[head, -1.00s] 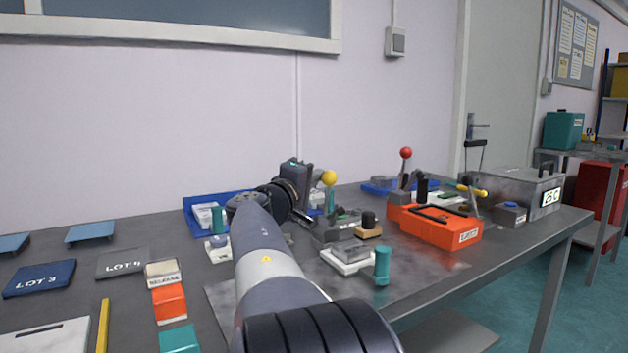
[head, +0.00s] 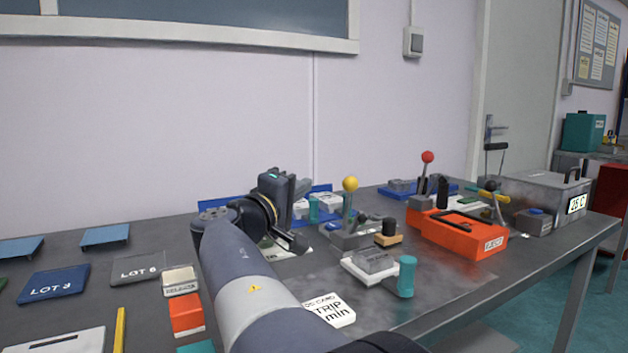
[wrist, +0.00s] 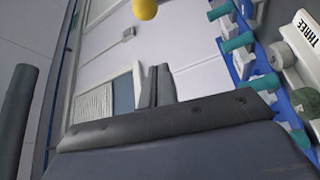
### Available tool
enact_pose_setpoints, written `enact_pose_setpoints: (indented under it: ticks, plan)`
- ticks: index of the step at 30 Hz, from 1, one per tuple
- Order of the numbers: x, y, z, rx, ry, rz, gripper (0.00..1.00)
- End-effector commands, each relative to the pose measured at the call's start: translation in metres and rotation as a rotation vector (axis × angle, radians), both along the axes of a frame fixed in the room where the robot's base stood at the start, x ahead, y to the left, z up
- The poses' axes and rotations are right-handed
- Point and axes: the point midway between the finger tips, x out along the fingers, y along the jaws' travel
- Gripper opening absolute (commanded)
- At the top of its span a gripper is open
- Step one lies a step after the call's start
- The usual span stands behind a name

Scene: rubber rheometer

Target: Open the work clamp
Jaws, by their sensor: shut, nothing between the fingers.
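A grey clamp fixture (head: 352,238) with an upright lever topped by a yellow ball (head: 350,184) stands mid-table; I take it to be the work clamp. Its lever stands nearly vertical. In the wrist view the yellow ball (wrist: 145,9) shows at the top edge, beyond my fingers. My gripper (head: 304,187) is just left of the lever at about the ball's height, apart from it and partly hidden by my wrist. In the wrist view my gripper (wrist: 156,84) is shut and empty. The clamp's jaw area is small and hard to make out.
A teal cylinder (head: 406,276) and a white-based block (head: 370,265) are in front. A blue tray (head: 215,204) lies behind my arm.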

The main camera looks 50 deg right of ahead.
Motion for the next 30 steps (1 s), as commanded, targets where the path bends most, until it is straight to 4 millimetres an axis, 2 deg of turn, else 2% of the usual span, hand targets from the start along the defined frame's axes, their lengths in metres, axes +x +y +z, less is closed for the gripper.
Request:
enact_pose_setpoints:
  ticks: [3,8,25,30]
  plan:
    - [-0.002,0.012,-0.001,0.0,0.0,0.002,0.0]
    - [-0.004,0.018,-0.002,0.0,0.001,0.0,0.0]
    - [-0.004,0.017,-0.002,0.0,0.001,-0.001,0.0]
    - [-0.002,0.008,-0.002,0.0,0.001,-0.002,0.0]
